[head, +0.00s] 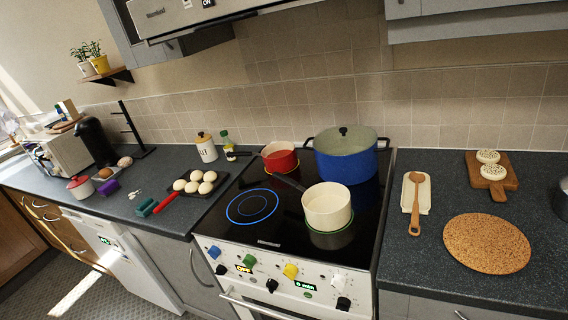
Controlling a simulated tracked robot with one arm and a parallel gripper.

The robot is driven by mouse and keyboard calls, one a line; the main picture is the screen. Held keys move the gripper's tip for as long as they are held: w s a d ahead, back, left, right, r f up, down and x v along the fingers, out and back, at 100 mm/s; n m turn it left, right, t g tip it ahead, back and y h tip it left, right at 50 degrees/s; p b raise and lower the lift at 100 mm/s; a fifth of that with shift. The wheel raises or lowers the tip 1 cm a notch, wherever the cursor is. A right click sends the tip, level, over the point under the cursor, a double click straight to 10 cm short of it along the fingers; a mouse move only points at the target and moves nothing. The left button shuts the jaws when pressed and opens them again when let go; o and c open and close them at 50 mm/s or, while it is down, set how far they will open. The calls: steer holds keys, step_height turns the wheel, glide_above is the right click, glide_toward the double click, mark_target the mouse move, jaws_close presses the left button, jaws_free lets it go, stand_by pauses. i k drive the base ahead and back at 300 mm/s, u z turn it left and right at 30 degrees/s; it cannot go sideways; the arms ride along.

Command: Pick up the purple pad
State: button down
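A small purple pad (108,187) lies on the dark counter at the left. It is just right of a white pot with a red lid (80,187) and left of some small pale items (135,194). The pad looks small, and its exact shape is hard to tell. My gripper is not in view, so its state and its distance from the pad do not show.
A teal object (146,207) and a tray of eggs (199,182) sit right of the pad. The black cooktop (259,229) holds a red pot (279,158), a blue pot (346,159) and a cream pot (327,208). Floor (104,293) shows at lower left.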

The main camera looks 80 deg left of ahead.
mark_target(111, 186)
steer(key=u, duration=3.3)
steer(key=k, duration=0.9)
steer(key=u, duration=0.05)
steer(key=i, duration=0.9)
steer(key=z, duration=0.15)
